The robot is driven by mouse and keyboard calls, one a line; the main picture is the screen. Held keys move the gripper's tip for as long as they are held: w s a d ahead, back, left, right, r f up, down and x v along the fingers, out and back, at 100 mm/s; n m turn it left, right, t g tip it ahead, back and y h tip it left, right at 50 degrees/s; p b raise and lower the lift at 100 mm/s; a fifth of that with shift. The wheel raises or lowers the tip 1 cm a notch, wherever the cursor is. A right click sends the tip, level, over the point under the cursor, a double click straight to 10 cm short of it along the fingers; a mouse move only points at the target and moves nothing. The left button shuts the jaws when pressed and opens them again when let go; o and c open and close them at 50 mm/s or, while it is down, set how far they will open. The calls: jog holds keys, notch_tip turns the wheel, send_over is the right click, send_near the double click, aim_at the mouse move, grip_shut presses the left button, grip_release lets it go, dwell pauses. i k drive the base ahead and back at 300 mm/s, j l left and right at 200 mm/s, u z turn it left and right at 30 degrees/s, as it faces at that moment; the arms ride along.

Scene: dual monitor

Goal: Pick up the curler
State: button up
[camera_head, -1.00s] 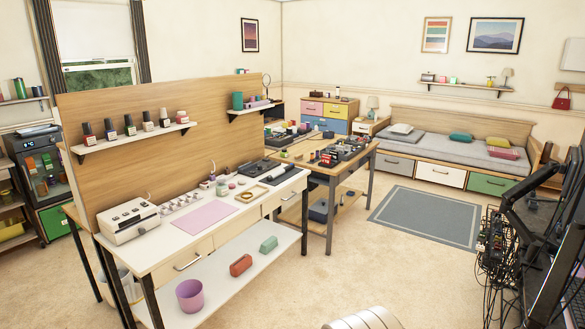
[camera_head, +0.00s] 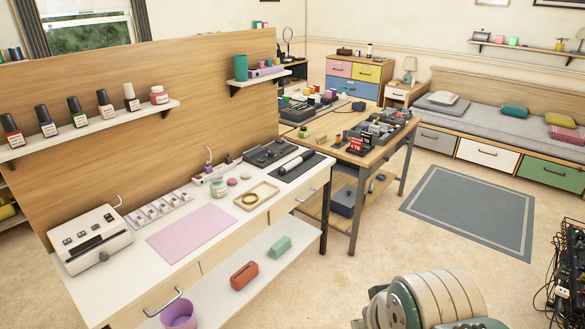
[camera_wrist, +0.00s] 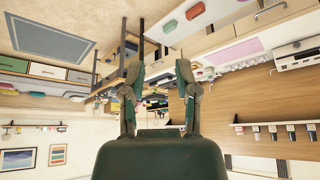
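A light-coloured rod with dark ends, which looks like the curler (camera_head: 294,162), lies on a black mat (camera_head: 285,178) at the right end of the white desk (camera_head: 150,265). My gripper (camera_wrist: 160,68) shows in the wrist view, open and empty, with its two fingers apart. The wrist picture is upside down, and I cannot make out the curler in it. In the head view only part of my arm shows at the bottom right. My gripper is not touching the desk.
Near the curler are a black tray (camera_head: 268,153), a shallow box with a gold ring (camera_head: 257,195) and a jar (camera_head: 219,187). A wooden board (camera_head: 150,80) with shelves rises behind the desk. A wooden table (camera_head: 362,158) stands beyond. Carpet is open right of the desk.

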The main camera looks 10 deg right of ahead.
aim_at(305, 156)
jog(key=i+l+u, duration=0.35)
jog(key=i+l, duration=0.6)
jog(key=i, duration=0.5)
jog(key=i+l+u, duration=0.35)
jog(key=i+l, duration=0.95)
